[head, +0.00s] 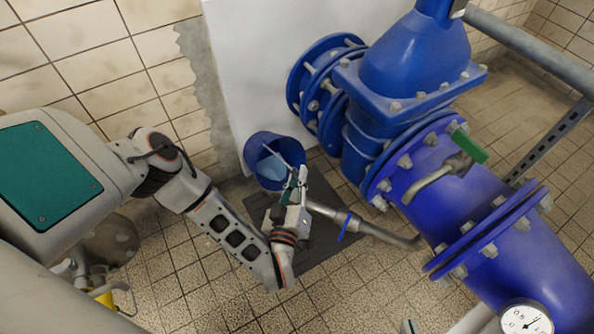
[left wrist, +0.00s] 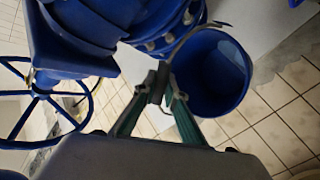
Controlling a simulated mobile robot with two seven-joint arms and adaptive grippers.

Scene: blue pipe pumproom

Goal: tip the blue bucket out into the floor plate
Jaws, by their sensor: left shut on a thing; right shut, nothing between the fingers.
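The blue bucket (head: 250,160) is near the wall, with light blue water (head: 271,168) inside. My left gripper (head: 297,178) is shut on its thin handle (head: 279,153), beside the rim. The left wrist view shows the fingers (left wrist: 163,88) closed at the handle (left wrist: 183,40), with the bucket (left wrist: 205,72) just right of them. I cannot tell how far the bucket is off the floor. The dark grey floor plate (head: 322,247) lies below and in front, partly hidden by my left arm. Only a tip of my right gripper (head: 408,327) shows at the bottom edge; it is shut.
Large blue pipework with bolted flanges (head: 400,165) stands right of the bucket. A white wall panel (head: 245,75) is behind the bucket. Tiled floor (head: 360,290) is open in front.

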